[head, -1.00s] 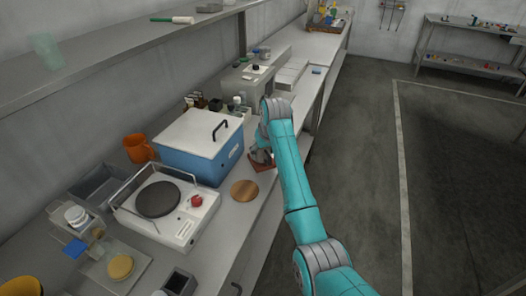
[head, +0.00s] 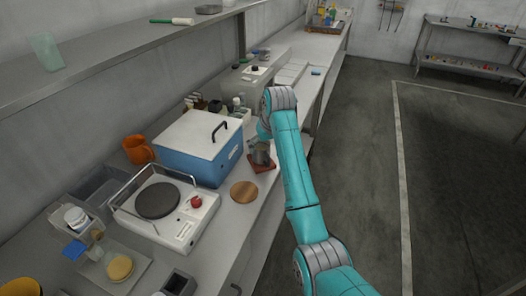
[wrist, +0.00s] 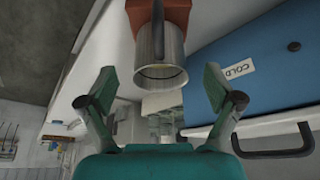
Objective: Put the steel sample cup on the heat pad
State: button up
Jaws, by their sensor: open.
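No finger touches the cup in the wrist view. In the head view my gripper is mostly hidden by my arm.
A blue box with a white lid (head: 199,142) stands left of the cup. A round wooden board (head: 244,192) and a hot plate (head: 158,201) lie nearer. Bottles (head: 239,108) stand behind the cup. The bench's front edge is close on the right.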

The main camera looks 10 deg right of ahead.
jog(key=v, duration=0.7)
jog(key=shift+r, duration=0.1)
